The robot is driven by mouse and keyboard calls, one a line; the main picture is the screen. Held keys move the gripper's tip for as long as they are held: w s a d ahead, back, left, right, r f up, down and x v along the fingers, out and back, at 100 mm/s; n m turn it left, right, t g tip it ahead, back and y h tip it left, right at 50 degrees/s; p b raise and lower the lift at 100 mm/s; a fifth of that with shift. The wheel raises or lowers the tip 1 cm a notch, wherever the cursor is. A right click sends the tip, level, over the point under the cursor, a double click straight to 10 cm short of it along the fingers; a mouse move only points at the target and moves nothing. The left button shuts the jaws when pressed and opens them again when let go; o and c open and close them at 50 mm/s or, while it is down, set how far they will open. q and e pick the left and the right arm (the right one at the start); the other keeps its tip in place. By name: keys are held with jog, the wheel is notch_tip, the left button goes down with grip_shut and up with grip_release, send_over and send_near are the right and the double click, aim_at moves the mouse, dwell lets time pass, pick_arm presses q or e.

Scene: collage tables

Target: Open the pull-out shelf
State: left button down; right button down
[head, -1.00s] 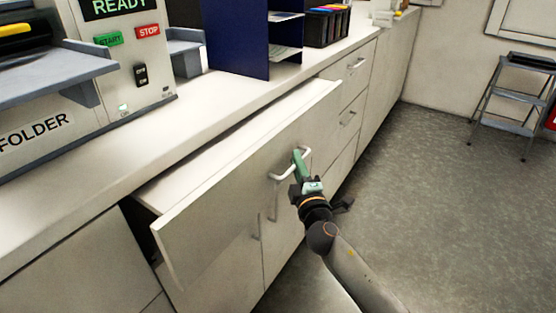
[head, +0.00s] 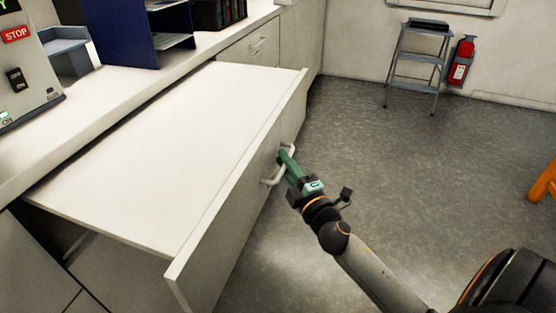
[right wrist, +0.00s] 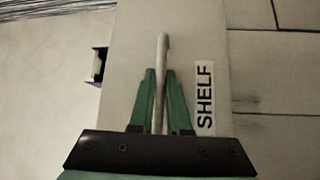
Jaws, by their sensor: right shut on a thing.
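The pull-out shelf (head: 170,150) is a flat white board with a tall white front panel (head: 243,195). It stands far out from under the counter in the head view. My right gripper (head: 285,160) is shut on the bar handle (head: 268,183) of that panel. In the right wrist view the green fingers lie on both sides of the handle (right wrist: 161,70), beside a label reading SHELF (right wrist: 205,95). My left gripper is not in view.
A machine with a STOP button (head: 15,34) and a dark blue divider (head: 125,30) stand on the counter (head: 95,105). A grey step stool (head: 418,60) and a red fire extinguisher (head: 461,62) are by the far wall.

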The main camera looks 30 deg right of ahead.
jog(key=shift+s, duration=0.15)
jog(key=c, duration=1.2)
grip_release()
jog(key=shift+o, duration=0.2)
jog(key=s+a+f+b, duration=0.1)
jog(key=s+b, duration=0.1)
jog(key=s, duration=1)
jog(key=shift+s+a+f, duration=0.15)
jog(key=shift+a+f, duration=0.1)
jog(key=shift+f, duration=0.1)
